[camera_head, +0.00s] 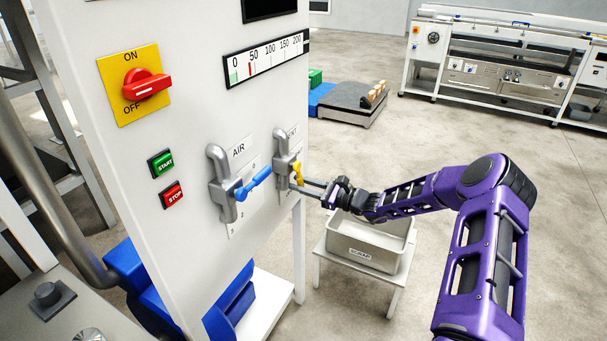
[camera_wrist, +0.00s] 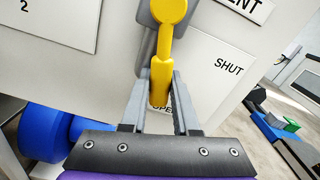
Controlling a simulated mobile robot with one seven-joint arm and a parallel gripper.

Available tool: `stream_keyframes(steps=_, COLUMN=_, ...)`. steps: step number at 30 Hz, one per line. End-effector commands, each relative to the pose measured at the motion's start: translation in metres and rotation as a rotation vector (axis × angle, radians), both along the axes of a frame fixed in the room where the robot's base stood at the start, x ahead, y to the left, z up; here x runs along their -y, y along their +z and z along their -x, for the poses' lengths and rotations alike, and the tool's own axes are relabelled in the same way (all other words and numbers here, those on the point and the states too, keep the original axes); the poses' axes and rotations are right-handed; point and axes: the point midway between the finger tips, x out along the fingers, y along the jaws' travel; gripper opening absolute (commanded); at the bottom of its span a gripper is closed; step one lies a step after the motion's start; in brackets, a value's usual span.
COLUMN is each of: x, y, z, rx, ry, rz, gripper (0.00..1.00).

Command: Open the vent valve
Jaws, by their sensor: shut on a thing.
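The vent valve has a grey pipe body (camera_head: 281,158) on the white panel, below a partly hidden label. Its yellow lever (camera_head: 298,170) shows small in the head view and large in the wrist view (camera_wrist: 163,62). My gripper (camera_head: 303,181) is at the lever's free end, and its fingers are shut on the lever, one on each side, in the wrist view (camera_wrist: 160,88). The lever's tip lies over the partly covered OPEN mark (camera_wrist: 162,108). The SHUT mark (camera_wrist: 229,66) is off to the right, away from the lever.
The air valve with its blue lever (camera_head: 253,184) is just left of the vent valve. A red ON/OFF switch (camera_head: 146,84), green START button (camera_head: 161,164) and red STOP button (camera_head: 172,194) are further left. A grey scrap bin (camera_head: 365,246) stands below my arm.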

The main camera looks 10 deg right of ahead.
Motion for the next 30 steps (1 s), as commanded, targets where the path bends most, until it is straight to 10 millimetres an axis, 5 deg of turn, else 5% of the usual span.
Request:
stream_keyframes(steps=12, x=-0.010, y=-0.002, z=0.015, rx=-0.194, ry=0.000, rz=-0.140, gripper=0.00)
stream_keyframes(steps=30, x=-0.013, y=-0.003, z=0.018, rx=-0.238, ry=0.001, rz=-0.173, gripper=0.00)
